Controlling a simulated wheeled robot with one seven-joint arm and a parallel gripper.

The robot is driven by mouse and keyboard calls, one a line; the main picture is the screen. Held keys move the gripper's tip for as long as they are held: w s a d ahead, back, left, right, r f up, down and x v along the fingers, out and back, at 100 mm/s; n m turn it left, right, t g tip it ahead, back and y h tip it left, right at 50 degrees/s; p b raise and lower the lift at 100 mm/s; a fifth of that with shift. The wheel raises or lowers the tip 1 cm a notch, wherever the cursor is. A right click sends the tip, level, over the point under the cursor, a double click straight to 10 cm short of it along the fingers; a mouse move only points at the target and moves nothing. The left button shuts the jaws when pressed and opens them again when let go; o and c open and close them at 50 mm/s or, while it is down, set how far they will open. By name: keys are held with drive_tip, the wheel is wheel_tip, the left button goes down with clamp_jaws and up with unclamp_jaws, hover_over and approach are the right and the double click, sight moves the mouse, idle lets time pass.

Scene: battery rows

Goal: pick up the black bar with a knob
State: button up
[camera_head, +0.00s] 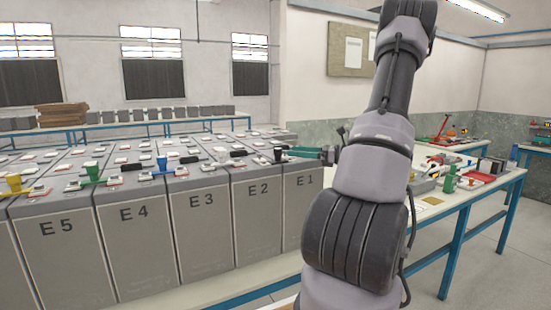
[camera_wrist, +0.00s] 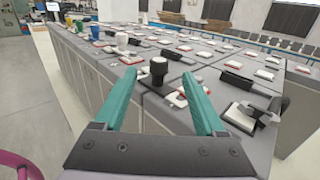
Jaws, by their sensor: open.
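The black bar with a knob (camera_wrist: 158,72) lies on top of a grey battery cell, its round black knob upright. It also shows in the head view as a small dark knob (camera_head: 278,154) on the cell marked E2. My gripper (camera_wrist: 164,78) is open, with two teal fingers. In the wrist view the knob appears between the fingertips, apart from both and seemingly a little beyond them. In the head view my gripper (camera_head: 303,151) is just right of the knob, at about its height. Part of the bar's base is hard to make out.
Other coloured knobs stand along the row: yellow (camera_head: 14,182), green (camera_head: 91,170), blue (camera_head: 162,163) and white (camera_head: 222,153). Plain black bars (camera_wrist: 237,73) and a metal clamp-like piece (camera_wrist: 248,115) lie nearby. A workbench with tools (camera_head: 470,180) stands at right.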

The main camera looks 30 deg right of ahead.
sight(278, 155)
drive_tip(key=x, duration=1)
drive_tip(key=shift+f, duration=0.15)
clamp_jaws()
